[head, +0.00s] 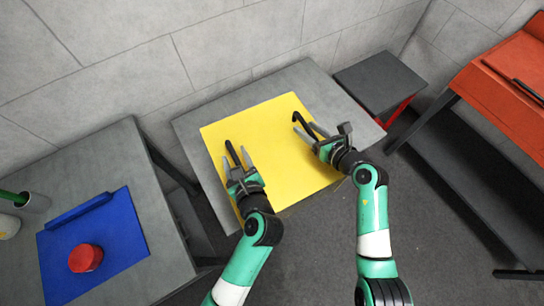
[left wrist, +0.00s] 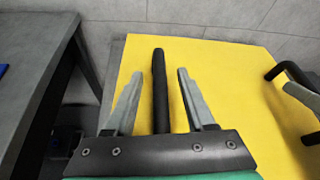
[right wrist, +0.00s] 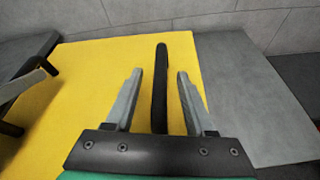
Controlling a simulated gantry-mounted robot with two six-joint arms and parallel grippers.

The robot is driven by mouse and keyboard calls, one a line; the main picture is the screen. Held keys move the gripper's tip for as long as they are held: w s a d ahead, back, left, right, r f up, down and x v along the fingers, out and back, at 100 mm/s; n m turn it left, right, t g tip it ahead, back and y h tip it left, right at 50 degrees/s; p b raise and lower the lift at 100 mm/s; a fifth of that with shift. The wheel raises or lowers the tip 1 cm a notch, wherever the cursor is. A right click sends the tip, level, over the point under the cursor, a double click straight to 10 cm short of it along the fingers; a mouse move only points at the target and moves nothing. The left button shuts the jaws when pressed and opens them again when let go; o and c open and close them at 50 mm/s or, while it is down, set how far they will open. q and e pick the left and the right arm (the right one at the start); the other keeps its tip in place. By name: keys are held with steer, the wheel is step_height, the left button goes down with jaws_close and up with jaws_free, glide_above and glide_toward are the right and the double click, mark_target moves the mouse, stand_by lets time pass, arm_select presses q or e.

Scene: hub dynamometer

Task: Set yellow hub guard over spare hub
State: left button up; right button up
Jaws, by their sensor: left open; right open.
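The yellow hub guard (head: 270,140) is a broad yellow box or panel on a grey table, with two black bar handles on its top. My left gripper (head: 238,163) is open, its fingers on either side of the left handle, which shows between them in the left wrist view (left wrist: 160,90). My right gripper (head: 309,131) is open, with the right handle between its fingers in the right wrist view (right wrist: 160,85). Neither gripper is closed on a handle. I cannot pick out the spare hub for sure; anything under the guard is hidden.
The grey table (head: 195,128) shows around the guard. On the left bench (head: 90,165) lies a blue mat (head: 125,225) with a red round part (head: 85,258) and a blue bar (head: 80,212). A dark stool (head: 380,82) and an orange-topped bench (head: 505,85) stand right.

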arm_select(q)
steer(key=shift+c, duration=0.3)
arm_select(e)
steer(key=shift+c, duration=0.3)
arm_select(q)
jaws_close()
arm_select(e)
jaws_close()
stand_by(0.5)
